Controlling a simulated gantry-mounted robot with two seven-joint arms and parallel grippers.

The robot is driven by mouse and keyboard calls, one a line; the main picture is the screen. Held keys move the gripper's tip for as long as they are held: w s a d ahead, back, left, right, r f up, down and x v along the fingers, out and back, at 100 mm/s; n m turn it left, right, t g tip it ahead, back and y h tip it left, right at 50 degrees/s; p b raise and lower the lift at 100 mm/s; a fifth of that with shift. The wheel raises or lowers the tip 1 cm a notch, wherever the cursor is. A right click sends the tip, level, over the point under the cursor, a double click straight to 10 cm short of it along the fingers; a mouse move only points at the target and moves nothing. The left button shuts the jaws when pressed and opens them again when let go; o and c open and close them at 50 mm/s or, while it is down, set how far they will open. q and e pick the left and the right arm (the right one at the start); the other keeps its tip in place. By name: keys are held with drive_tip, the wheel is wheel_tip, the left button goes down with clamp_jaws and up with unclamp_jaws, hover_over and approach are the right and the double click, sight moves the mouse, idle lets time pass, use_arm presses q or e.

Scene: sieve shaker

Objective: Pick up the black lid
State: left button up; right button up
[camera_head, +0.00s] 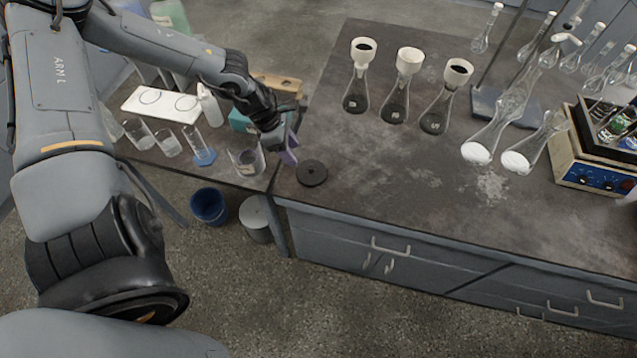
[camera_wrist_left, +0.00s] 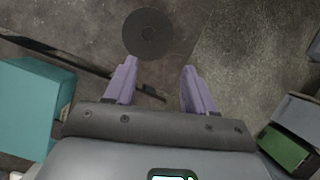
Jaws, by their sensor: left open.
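The black lid (camera_head: 312,172) is a flat dark disc with a small round mark at its centre. It lies on the dark bench top near the bench's left front corner. In the left wrist view the lid (camera_wrist_left: 147,34) shows ahead of the fingertips, a little left of the middle between them. My left gripper (camera_head: 289,152) is just left of the lid, apart from it. In the left wrist view its two purple fingers (camera_wrist_left: 159,70) are spread wide with nothing between them. My right gripper is not in view.
Several flasks with white funnels (camera_head: 408,60) stand behind the lid on the bench. Glass beakers (camera_head: 168,142), a white tray (camera_head: 160,105) and a teal box (camera_head: 241,121) are on the left surface. A blue bin (camera_head: 209,206) stands on the floor. The bench right of the lid is clear.

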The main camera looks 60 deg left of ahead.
use_arm(q)
drive_tip(key=a, duration=0.1)
drive_tip(key=b, duration=0.3)
hover_over(311, 167)
drive_tip(key=s+a, duration=0.1)
drive_tip(key=s, duration=0.2)
drive_tip(key=shift+w+f, duration=0.1)
drive_tip(key=shift+f, duration=2.65)
drive_tip(key=shift+w+b+x, duration=0.15)
drive_tip(key=shift+b+x, duration=0.6)
drive_tip(key=shift+x, duration=0.5)
drive_tip(key=shift+w+b+x, duration=0.2)
drive_tip(key=shift+b+x, duration=0.55)
drive_tip(key=shift+x, duration=0.45)
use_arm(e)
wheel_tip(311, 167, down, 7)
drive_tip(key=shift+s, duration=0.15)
use_arm(q)
drive_tip(key=shift+a+r, duration=0.1)
drive_tip(key=shift+a, duration=0.1)
drive_tip(key=shift+c, duration=0.3)
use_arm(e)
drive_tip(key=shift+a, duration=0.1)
use_arm(q)
clamp_jaws()
